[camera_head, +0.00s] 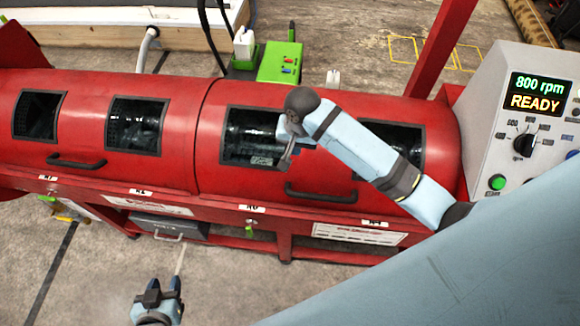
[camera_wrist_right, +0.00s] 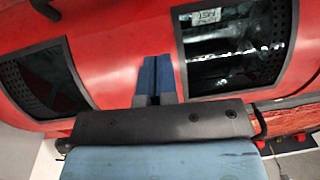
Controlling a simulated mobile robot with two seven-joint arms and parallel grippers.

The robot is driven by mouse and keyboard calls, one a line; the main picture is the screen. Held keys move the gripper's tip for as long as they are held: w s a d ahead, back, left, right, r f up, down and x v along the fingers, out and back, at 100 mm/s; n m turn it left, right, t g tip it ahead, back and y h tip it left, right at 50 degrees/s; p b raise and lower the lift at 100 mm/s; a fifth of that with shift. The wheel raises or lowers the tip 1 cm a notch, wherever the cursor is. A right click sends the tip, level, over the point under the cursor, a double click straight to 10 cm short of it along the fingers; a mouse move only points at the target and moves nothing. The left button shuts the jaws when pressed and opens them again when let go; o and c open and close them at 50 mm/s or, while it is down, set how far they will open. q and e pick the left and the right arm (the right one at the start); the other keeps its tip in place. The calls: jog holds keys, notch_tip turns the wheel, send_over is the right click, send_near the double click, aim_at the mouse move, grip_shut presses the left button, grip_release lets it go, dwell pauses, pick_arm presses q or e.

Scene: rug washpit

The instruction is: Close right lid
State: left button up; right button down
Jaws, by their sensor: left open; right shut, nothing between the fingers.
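The right lid (camera_head: 220,181) is the right half of a long red drum, with two dark windows and a black handle (camera_head: 320,194) on its front. It looks lowered, its lower edge close to the frame; a small gap cannot be ruled out. My right gripper (camera_head: 285,158) is shut and empty, over the lid near its left window. In the right wrist view my right gripper (camera_wrist_right: 156,75) points at the red lid surface (camera_wrist_right: 112,55) between the two windows; contact cannot be told. My left gripper (camera_head: 160,290) is open and empty over the floor in front.
The left lid (camera_head: 85,130) lies beside it with its own handle (camera_head: 76,163). A control panel (camera_head: 520,145) reading "800 rpm READY" stands at the right. A green box (camera_head: 280,62) is behind the drum. Floor in front is mostly clear.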

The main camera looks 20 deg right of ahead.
jog(key=f, duration=0.6)
jog(key=f+p, duration=0.1)
jog(key=f, duration=0.1)
jog(key=shift+w+a+f, duration=0.15)
jog(key=shift+w+f, duration=0.15)
jog(key=shift+f, duration=0.1)
jog(key=shift+s+a+f, duration=0.25)
jog(key=shift+a+f, duration=0.05)
jog(key=shift+f, duration=0.15)
jog(key=shift+s+a+f, duration=0.25)
jog(key=shift+a+f, duration=0.05)
jog(key=shift+f, duration=0.15)
jog(key=shift+s+a+f+p, duration=0.1)
jog(key=shift+a+f+p, duration=0.1)
jog(key=shift+f+p, duration=0.1)
jog(key=shift+f, duration=0.25)
